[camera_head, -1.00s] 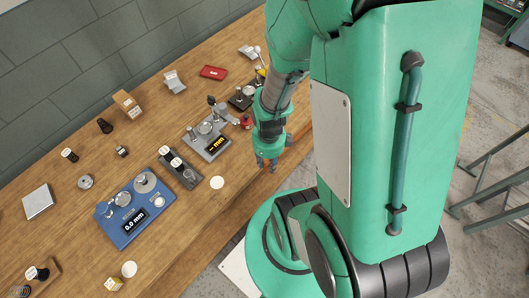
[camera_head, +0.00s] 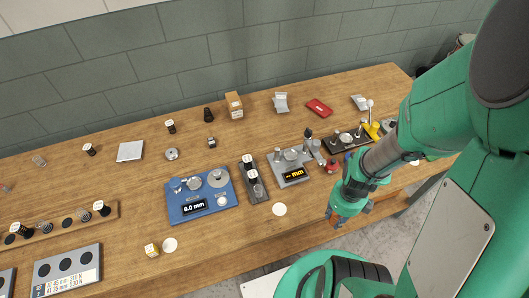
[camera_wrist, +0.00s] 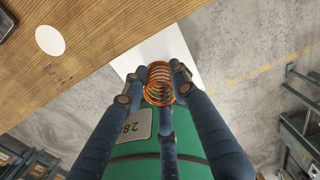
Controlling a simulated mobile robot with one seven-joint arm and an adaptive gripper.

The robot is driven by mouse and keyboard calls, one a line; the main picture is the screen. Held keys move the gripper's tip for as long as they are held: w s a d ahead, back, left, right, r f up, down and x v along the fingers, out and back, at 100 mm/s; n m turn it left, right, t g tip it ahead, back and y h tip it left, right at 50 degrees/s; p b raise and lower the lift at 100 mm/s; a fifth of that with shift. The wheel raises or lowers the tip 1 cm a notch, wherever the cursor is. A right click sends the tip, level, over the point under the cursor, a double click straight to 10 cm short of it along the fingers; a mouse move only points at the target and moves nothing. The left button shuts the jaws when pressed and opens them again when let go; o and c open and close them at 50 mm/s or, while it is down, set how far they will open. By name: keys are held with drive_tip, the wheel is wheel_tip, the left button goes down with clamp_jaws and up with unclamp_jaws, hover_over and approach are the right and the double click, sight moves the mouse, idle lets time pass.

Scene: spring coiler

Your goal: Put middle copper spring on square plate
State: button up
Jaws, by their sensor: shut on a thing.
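In the wrist view, an orange copper spring (camera_wrist: 158,83) sits between the fingertips of my gripper (camera_wrist: 157,78), which is shut on it. In the head view, my gripper (camera_head: 335,219) is at the front edge of the wooden table, right of a white round disc; the spring is too small to make out there. A silver square plate (camera_head: 130,151) lies flat at the back left of the table, far to the left of my gripper. Nothing is seen on the plate.
A blue gauge (camera_head: 205,207) reading 0.0 mm, a dark two-post holder (camera_head: 257,193) and a grey gauge (camera_head: 291,176) stand between gripper and plate. A small round metal disc (camera_head: 171,154) lies right of the plate. A wooden rack (camera_head: 65,236) is at left.

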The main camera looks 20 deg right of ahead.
drive_tip(key=shift+w, duration=0.15)
drive_tip(key=w+a+r+n+p, duration=0.25)
drive_tip(key=w+a, duration=0.35)
drive_tip(key=w, duration=0.5)
drive_tip(key=w+a+r+n+p, duration=0.1)
drive_tip(key=w+a+n, duration=0.4)
drive_tip(key=w, duration=0.7)
drive_tip(key=w+a+r+n+p, duration=0.1)
drive_tip(key=w+a+r+n, duration=0.1)
drive_tip(key=w+a, duration=0.65)
drive_tip(key=w+a+n+p, duration=0.1)
drive_tip(key=w+a+n, duration=0.1)
drive_tip(key=w+a, duration=0.45)
drive_tip(key=w+a+n+p, duration=0.15)
drive_tip(key=w+a, duration=0.25)
drive_tip(key=a, duration=0.5)
drive_tip(key=a+f+n, duration=0.1)
drive_tip(key=a+n, duration=0.1)
drive_tip(key=a, duration=1)
drive_tip(key=w+a+f+n+p, duration=0.1)
drive_tip(key=a+f+n, duration=0.1)
drive_tip(key=a, duration=1)
drive_tip(key=shift+a+f+n, duration=0.15)
drive_tip(key=shift+f+n, duration=0.1)
drive_tip(key=shift+n, duration=0.15)
drive_tip(key=p, duration=0.1)
hover_over(130, 155)
drive_tip(key=shift+f, duration=0.75)
